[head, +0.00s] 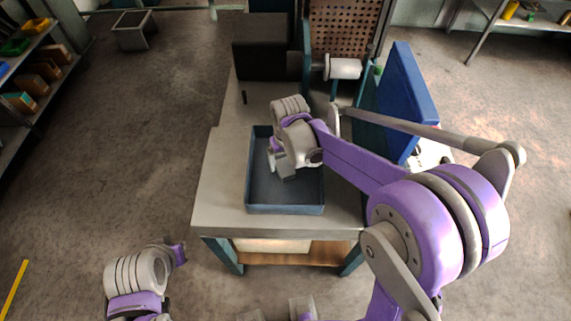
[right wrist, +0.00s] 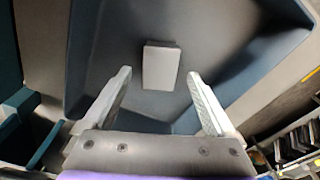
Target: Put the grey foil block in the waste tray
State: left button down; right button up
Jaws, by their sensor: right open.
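The waste tray (head: 285,209) is a dark blue open tray on the near part of the workbench. My right gripper (head: 283,168) is over the inside of the tray. In the right wrist view its two pale fingers (right wrist: 164,100) stand wide apart with nothing between their tips. The grey foil block (right wrist: 161,66) shows beyond the fingertips, apart from them, against the tray's inside. Whether it rests flat on the tray floor is hard to tell. In the head view my gripper makes the block hard to pick out. My left arm shows at the lower left, but its fingers do not show.
The grey workbench (head: 220,190) has bare top left of the tray. A dark upright panel (head: 262,48) and a perforated board (head: 343,27) stand at the back. A blue panel (head: 405,100) stands right of the tray, behind my right arm. Shelves (head: 40,70) stand far left.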

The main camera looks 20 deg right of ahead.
aim_at(287, 172)
notch_tip(287, 172, up, 9)
jog(key=s, duration=0.1)
jog(key=s+d+f+t, duration=0.1)
jog(key=s+d+t, duration=0.1)
jog(key=s, duration=0.7)
jog(key=s+d+f+m+t, duration=0.1)
jog(key=s+d+t, duration=0.1)
jog(key=s, duration=0.7)
jog(key=shift+s+d+f+t+p, duration=0.2)
jog(key=shift+d+f+t+p, duration=0.1)
jog(key=shift+d+f, duration=0.1)
